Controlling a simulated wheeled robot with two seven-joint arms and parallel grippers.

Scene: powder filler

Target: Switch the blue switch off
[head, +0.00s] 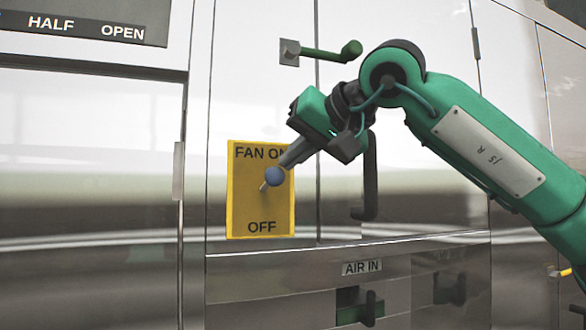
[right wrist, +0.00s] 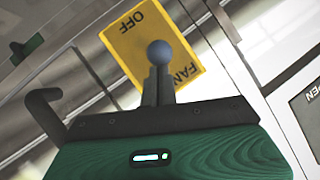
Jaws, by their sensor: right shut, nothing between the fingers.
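The blue switch is a short metal lever with a blue ball knob (head: 275,176) on a yellow plate (head: 240,205) marked FAN ON at the top and OFF at the bottom. The lever sticks out from the plate's middle, with its knob up and right of its base, towards FAN ON. My right gripper (head: 284,163) is shut and empty, its fingertips right at the knob from the upper right. In the right wrist view the knob (right wrist: 159,52) shows just beyond the fingertips (right wrist: 159,72); I cannot tell whether they touch. My left gripper is not in view.
A green-knobbed lever (head: 325,54) sticks out above my right gripper. A dark door handle (head: 369,185) is close behind and to the right of it. Below is an AIR IN panel (head: 361,268) with a green slider (head: 360,304). The steel panel left of the plate is clear.

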